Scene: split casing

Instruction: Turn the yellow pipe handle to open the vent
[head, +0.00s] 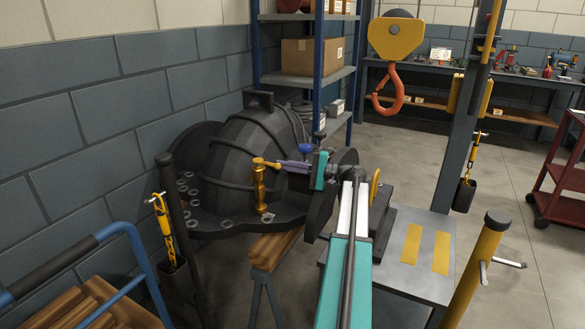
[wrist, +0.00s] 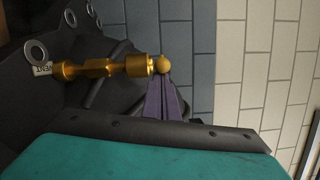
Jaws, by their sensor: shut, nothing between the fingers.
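The brass-yellow vent valve (head: 260,187) stands upright on the flange of the dark casing (head: 235,150). Its short yellow handle (head: 266,162) sticks out to the right from the top. In the wrist view the valve (wrist: 100,68) lies sideways, with a white tag lettered "VENT" (wrist: 44,69) at its base and the rounded handle end (wrist: 163,66) at its other end. My gripper (head: 281,165) has purple fingers, shut with nothing between them. The fingertips (wrist: 163,77) are right at the handle's end; I cannot tell whether they touch it.
A blue knob (head: 306,148) shows just behind my gripper. A yellow hoist block with an orange hook (head: 388,90) hangs at the upper right. A blue-railed cart with wood (head: 85,305) stands at lower left, and a yellow post (head: 475,270) at lower right.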

